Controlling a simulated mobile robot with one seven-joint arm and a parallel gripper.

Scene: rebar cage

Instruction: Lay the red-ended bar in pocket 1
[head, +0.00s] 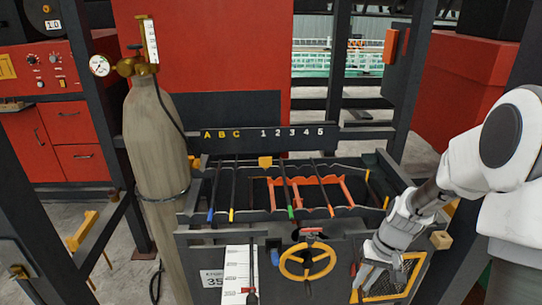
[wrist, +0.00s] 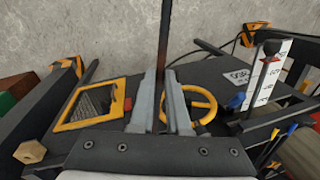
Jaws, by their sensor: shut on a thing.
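My gripper (head: 367,280) is low at the front right of the rack, near the yellow-framed mesh panel. In the wrist view my gripper (wrist: 162,115) is shut on a dark bar (wrist: 165,45), which runs up out of the picture between the fingers. The held bar's ends are out of view, so I cannot tell their colour. The pocket rack (head: 350,213) has a label board (head: 258,141) behind it, marked A B C and 1 to 5. Bars with blue (head: 210,214), yellow (head: 231,215), green (head: 291,212) and orange-red (head: 331,211) ends lie across it.
On the rack's front are a yellow handwheel (head: 307,262), a white scale (head: 240,270) and a yellow-framed mesh panel (head: 395,278). A gas cylinder (head: 158,150) stands at the left. Dark posts rise on both sides. An orange frame (head: 305,181) lies among the bars.

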